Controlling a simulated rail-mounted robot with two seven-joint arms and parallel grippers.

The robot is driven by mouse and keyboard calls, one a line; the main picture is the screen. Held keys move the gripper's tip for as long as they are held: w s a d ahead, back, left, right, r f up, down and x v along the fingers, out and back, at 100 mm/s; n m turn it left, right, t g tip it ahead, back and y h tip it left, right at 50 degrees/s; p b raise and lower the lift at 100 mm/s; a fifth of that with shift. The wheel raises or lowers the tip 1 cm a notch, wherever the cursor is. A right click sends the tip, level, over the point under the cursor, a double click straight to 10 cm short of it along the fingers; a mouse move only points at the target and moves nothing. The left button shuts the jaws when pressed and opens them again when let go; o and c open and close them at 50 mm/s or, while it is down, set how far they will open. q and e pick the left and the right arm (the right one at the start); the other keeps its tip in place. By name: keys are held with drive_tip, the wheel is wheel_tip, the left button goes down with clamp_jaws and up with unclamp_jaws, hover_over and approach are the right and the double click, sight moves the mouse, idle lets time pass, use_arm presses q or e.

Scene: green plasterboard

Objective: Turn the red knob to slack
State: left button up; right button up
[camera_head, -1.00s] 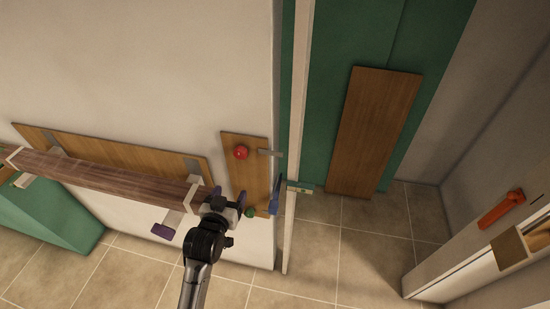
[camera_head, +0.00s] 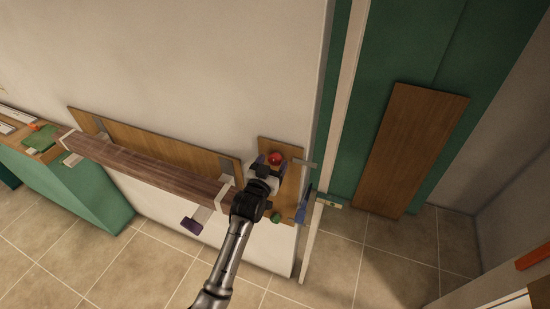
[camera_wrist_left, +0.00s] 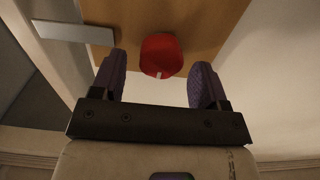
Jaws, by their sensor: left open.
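The red knob (camera_head: 276,158) is mounted on a small upright wooden board (camera_head: 290,190) on the white wall. In the left wrist view the red knob (camera_wrist_left: 161,55) is round, with a small white mark on its near edge. My left gripper (camera_head: 268,164) is open at the knob in the head view. In the left wrist view its purple fingers (camera_wrist_left: 160,80) stand one on each side of the knob, with gaps visible; I see no contact. No label for slack is readable. My right gripper is not in view.
A green knob (camera_head: 276,218) sits lower on the same board, beside a blue piece (camera_head: 303,208). A grey metal strip (camera_head: 305,165) juts right from the board. A long brown beam (camera_head: 145,167) runs left along the wall.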

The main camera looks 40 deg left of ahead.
use_arm(q)
drive_tip(key=shift+x, duration=1.2)
drive_tip(key=shift+c, duration=0.2)
drive_tip(key=c, duration=0.9)
